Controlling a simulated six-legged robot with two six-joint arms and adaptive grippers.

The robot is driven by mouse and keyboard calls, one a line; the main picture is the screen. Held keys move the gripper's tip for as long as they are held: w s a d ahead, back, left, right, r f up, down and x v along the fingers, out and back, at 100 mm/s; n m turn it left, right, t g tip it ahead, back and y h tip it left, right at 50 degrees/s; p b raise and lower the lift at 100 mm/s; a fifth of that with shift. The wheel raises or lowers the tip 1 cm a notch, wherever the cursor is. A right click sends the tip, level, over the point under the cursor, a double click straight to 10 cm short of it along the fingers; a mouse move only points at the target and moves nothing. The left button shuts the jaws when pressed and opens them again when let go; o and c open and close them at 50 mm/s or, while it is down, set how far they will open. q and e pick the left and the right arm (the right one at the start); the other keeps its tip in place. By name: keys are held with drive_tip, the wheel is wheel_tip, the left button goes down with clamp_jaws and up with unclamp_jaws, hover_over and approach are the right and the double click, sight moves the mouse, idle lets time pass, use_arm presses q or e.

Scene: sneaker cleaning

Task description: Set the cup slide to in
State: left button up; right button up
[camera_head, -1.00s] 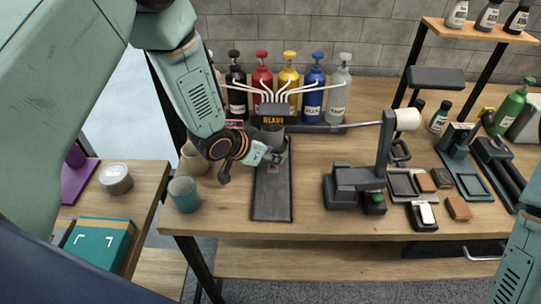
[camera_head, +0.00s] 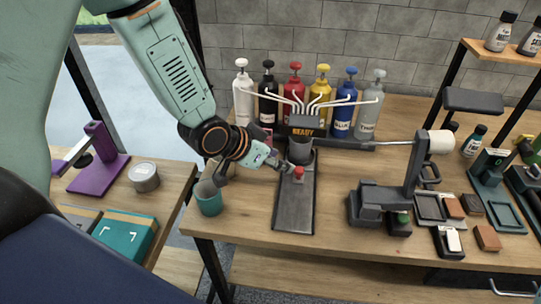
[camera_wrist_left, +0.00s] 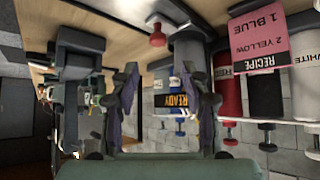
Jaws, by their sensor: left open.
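The cup slide is a dark grey track (camera_head: 294,207) running from the dispenser toward the table's front. A grey cup (camera_head: 300,150) stands at its back end, below the nozzles and the READY display (camera_head: 303,132). A red knob (camera_head: 299,172) sits just in front of the cup. In the left wrist view, the picture is upside down, with the red knob (camera_wrist_left: 157,38) and grey cup (camera_wrist_left: 188,50) beyond the fingers. My left gripper (camera_head: 284,167) is open and empty, just left of the knob; contact is unclear. My right gripper is out of view.
Several paint bottles (camera_head: 294,92) stand behind the dispenser. A teal cup (camera_head: 208,199) stands at the table's left edge. A dark stand with a white roller (camera_head: 440,141) is to the right.

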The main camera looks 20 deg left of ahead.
use_arm(q)
drive_tip(key=shift+v, duration=1.35)
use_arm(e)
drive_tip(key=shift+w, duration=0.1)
use_arm(q)
drive_tip(key=shift+a, duration=0.1)
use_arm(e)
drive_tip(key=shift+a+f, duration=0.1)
